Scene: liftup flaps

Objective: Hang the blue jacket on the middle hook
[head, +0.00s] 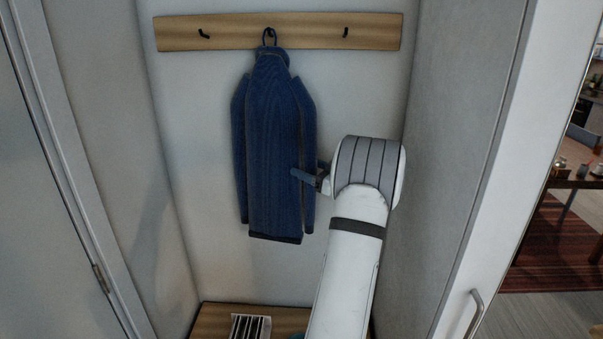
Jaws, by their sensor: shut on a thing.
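The blue jacket (272,150) hangs upright against the back wall, below the wooden hook rail (375,30). Its dark loop (265,38) is at the middle hook (270,33) and appears to be around it; the exact contact is too small to tell. My gripper (299,174) is at the jacket's right side, at about mid-height, over the right sleeve. It is shut on the jacket there. The fingertips are small and dark, and the grip itself is partly hidden.
The left hook (203,34) and right hook (346,32) are bare. Side walls enclose the niche closely, the right wall (455,130) near my arm. A door handle (474,315) is at lower right.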

